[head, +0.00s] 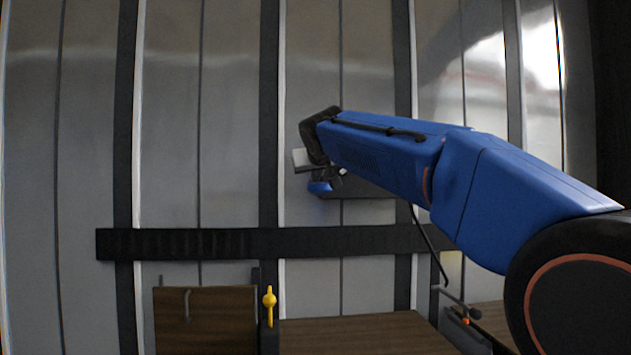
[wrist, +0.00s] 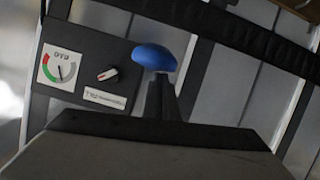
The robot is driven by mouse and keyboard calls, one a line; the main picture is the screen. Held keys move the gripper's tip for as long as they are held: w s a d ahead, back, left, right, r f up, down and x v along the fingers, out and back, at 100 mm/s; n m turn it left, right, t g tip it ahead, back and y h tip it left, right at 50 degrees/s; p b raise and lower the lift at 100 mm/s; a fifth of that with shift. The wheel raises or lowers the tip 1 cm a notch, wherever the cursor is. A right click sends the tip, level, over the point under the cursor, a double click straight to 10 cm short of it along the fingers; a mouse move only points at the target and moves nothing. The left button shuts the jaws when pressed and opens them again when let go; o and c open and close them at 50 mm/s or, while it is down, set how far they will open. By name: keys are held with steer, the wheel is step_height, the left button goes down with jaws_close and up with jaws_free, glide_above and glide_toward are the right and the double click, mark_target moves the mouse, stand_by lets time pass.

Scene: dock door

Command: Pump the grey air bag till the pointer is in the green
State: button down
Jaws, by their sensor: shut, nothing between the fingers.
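A dark panel (wrist: 92,58) carries a white gauge (wrist: 58,68) with red and green on its left side. Its thin pointer points down and looks outside the green. I cannot make out the grey air bag in either view.
A dark rail (head: 180,244) crosses the ribbed metal wall. Brown wooden boxes (head: 220,320) stand low in front, with a yellow part (head: 269,303) between them. A dark hose hangs below my arm. The wall area left of the arm is clear.

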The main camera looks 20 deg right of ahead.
steer(key=v, duration=1.1)
steer(key=shift+r, duration=0.2)
steer(key=shift+s, duration=0.1)
stand_by(0.3)
step_height(320, 180, up, 9)
steer(key=w+d, duration=0.2)
steer(key=shift+f+m, duration=0.15)
steer(key=shift+m, duration=0.25)
steer(key=shift+w+d+f, duration=0.5)
steer(key=shift+w+f, duration=0.75)
steer(key=shift+w, duration=0.2)
steer(key=shift+w+d+f, duration=0.45)
steer(key=shift+w+f, duration=0.75)
steer(key=shift+w, duration=0.25)
steer(key=shift+w+d+f, duration=0.5)
steer(key=shift+w+f, duration=0.75)
steer(key=shift+w, duration=0.15)
